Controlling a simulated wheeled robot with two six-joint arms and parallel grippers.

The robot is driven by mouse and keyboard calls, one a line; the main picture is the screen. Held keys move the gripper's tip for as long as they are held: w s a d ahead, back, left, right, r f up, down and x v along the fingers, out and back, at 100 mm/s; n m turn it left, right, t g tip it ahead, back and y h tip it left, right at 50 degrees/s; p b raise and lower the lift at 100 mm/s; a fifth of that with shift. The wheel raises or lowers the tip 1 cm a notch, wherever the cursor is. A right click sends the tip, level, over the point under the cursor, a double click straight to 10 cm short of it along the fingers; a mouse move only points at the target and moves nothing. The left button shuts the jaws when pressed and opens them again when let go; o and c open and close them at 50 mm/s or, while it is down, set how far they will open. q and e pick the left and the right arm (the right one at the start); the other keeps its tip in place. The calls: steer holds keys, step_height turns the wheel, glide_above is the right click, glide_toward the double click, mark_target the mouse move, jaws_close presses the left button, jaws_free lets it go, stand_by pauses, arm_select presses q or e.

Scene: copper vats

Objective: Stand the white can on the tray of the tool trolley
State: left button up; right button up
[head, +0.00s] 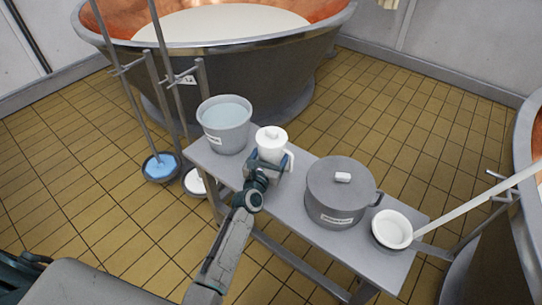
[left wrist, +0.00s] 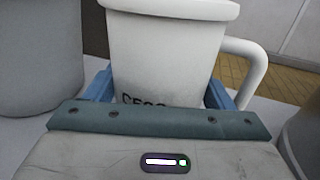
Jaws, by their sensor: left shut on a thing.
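My left gripper (head: 266,165) is shut on the can's lower body from the front. In the left wrist view the can (left wrist: 170,50) sits between the blue fingers (left wrist: 160,95), its handle to the right and dark lettering low on its side, partly hidden. I cannot tell whether its base touches the top. No separate trolley tray is clearly identifiable. My right gripper is not in view.
A grey bucket of pale liquid (head: 224,125) is close left of the can. A lidded grey pot (head: 337,195) and a white long-handled ladle (head: 392,228) are to the right. Upright poles (head: 165,85) stand at the left end. A copper vat (head: 215,60) is behind.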

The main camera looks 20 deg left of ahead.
arm_select(q)
steer(key=shift+f, duration=0.15)
steer(key=o, duration=1.1)
steer(key=shift+c, duration=0.2)
